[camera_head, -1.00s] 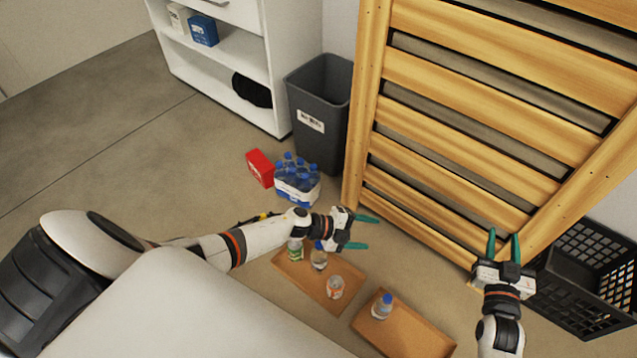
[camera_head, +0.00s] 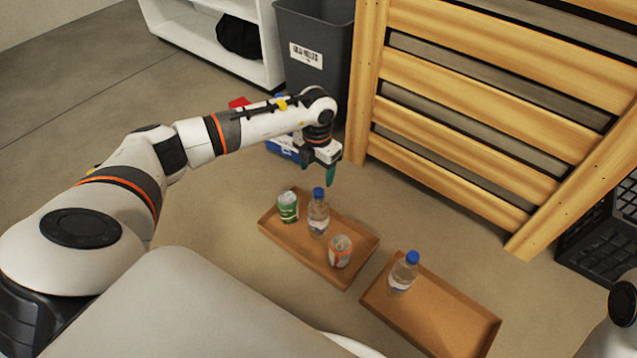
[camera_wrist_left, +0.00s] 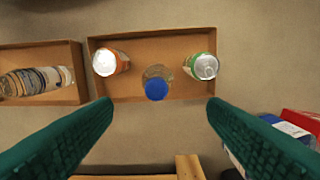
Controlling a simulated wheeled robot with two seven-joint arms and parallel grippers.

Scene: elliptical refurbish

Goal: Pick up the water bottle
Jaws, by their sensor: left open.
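A clear water bottle (camera_head: 318,214) with a blue cap stands upright in the left tray (camera_head: 300,254), between a green can (camera_head: 287,207) and an orange-and-white can (camera_head: 340,251). A second blue-capped bottle (camera_head: 403,272) stands in the right tray (camera_head: 440,318). My left gripper (camera_head: 331,175) points down above and just behind the left tray, apart from the bottle. In the left wrist view its open, empty fingers (camera_wrist_left: 160,115) frame the first bottle's blue cap (camera_wrist_left: 156,89) from above. My right gripper is out of view.
A bottle pack (camera_head: 284,149) and a red box (camera_head: 238,102) are partly hidden behind my left arm. A grey bin (camera_head: 312,55) and a wooden slatted frame (camera_head: 470,110) stand behind. A black crate (camera_head: 600,245) is at the right.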

